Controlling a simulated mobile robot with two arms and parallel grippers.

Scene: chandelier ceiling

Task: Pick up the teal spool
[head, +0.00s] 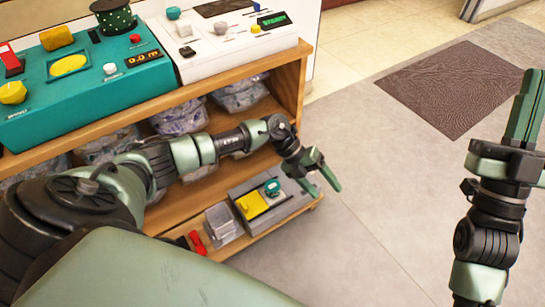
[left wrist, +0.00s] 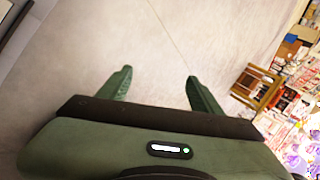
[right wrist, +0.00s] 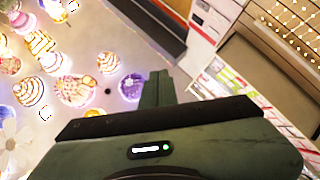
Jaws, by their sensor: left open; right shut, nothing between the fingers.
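A small teal, round-topped piece that looks like the teal spool (head: 272,187) sits on a grey device (head: 290,205) on the low shelf, beside a yellow plate. My left gripper (head: 326,190) is open and empty, just right of the device and apart from the teal piece. Its two spread fingers also show in the left wrist view (left wrist: 158,76), with only floor between them. My right gripper (head: 530,85) is raised at the far right, shut and empty. Its closed fingers also show in the right wrist view (right wrist: 160,85). The teal piece is in neither wrist view.
A wooden shelf unit (head: 300,75) carries a teal console (head: 95,85) and a white console (head: 200,65). A dark dotted spool (head: 113,17) stands on the teal console. Clear bags (head: 180,118) fill the middle shelf. The grey floor right of the unit is clear, with a brown mat (head: 450,85).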

